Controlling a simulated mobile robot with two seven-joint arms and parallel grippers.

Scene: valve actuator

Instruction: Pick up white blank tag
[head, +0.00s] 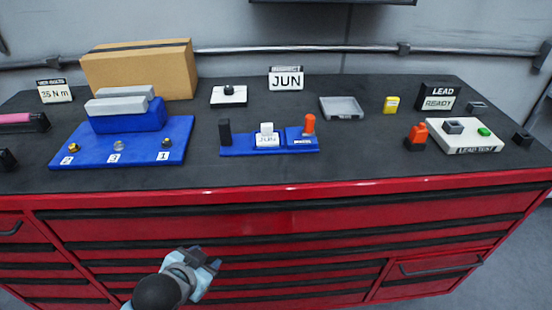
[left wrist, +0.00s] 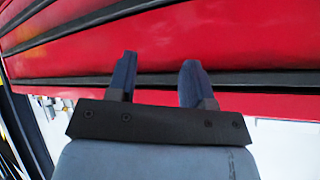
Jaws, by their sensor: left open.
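I cannot tell for certain which item is the white blank tag. A small white piece (head: 267,129) stands upright in the middle of a blue holder (head: 233,151), with a white label (head: 267,140) that seems to read JUN in front of it. A flat white plate (head: 229,97) with a black knob lies further back. My left gripper (head: 210,258) is open and empty, low in front of the red drawers and apart from everything on the bench top. The left wrist view shows its two fingers (left wrist: 157,78) spread before a red drawer front. My right gripper is not in view.
The dark bench top (head: 350,162) is clear along its front. A blue stand (head: 120,153) with grey blocks and a cardboard box (head: 140,70) are left. A JUN sign (head: 286,80), grey tray (head: 341,107), orange bottle (head: 416,136) and white LEAD TEST base (head: 465,142) are also there.

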